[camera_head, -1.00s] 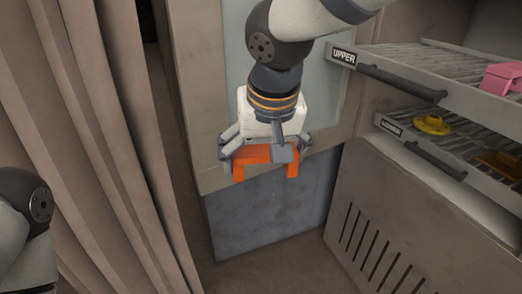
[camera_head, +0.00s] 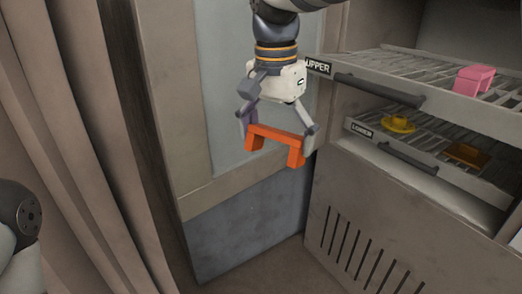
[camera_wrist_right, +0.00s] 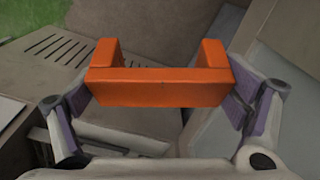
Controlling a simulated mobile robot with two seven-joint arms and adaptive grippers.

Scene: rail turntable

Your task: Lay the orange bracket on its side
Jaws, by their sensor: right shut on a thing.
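The orange bracket (camera_head: 275,134) is a U-shaped piece, a bar with two legs that point down in the head view. My right gripper (camera_head: 279,130) is shut on it, one finger at each end of the bar, and holds it in the air left of the racks. In the right wrist view the bracket (camera_wrist_right: 158,88) spans the space between the purple finger pads of the right gripper (camera_wrist_right: 160,95), its legs pointing away from the camera. My left gripper is out of view; only part of my left arm shows at the left edge.
The rack labelled UPPER (camera_head: 430,85) holds a pink block (camera_head: 473,79). The rack labelled LOWER (camera_head: 425,140) below it holds a yellow piece (camera_head: 397,124) and a brown-orange piece (camera_head: 465,154). A vented panel (camera_head: 350,235) stands underneath. A curtain (camera_head: 50,110) hangs at the left.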

